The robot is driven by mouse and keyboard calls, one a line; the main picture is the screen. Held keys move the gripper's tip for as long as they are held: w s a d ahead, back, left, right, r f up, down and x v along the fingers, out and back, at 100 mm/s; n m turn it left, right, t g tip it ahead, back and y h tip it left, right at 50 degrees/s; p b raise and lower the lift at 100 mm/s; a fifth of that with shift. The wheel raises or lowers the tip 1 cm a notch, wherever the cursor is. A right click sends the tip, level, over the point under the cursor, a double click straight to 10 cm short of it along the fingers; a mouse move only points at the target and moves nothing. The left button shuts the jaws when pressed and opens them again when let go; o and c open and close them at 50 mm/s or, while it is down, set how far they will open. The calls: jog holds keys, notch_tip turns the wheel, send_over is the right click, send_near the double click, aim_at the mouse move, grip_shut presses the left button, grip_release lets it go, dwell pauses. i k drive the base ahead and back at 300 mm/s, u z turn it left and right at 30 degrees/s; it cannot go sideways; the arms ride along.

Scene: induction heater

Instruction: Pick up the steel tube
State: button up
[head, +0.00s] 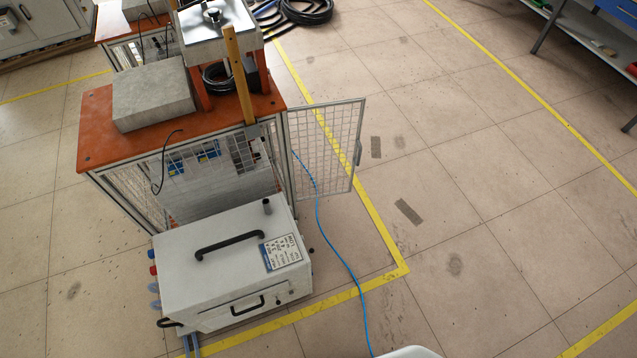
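A small dark grey upright cylinder, which looks like the steel tube (267,206), stands on top of the white heater box (195,240), near its back right edge. It is small in the picture, so I cannot make out whether it is hollow. A black curved handle lies to its left on the lid and a printed label is just in front of it. My gripper is not in view, and nothing is seen touching the tube.
Behind the box stands an orange-topped bench (100,122) with a grey block (153,93). Its mesh door (335,145) hangs open to the right. A blue cable (335,250) crosses the floor. The floor to the right is mostly clear, with yellow lines.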

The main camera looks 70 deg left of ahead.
aim_at(267, 207)
jog(key=u, duration=0.05)
jog(key=i, duration=2)
jog(key=u, duration=1.15)
jog(key=k, duration=0.15)
jog(key=u, duration=3.05)
jog(key=i, duration=1.65)
jog(key=u, duration=0.05)
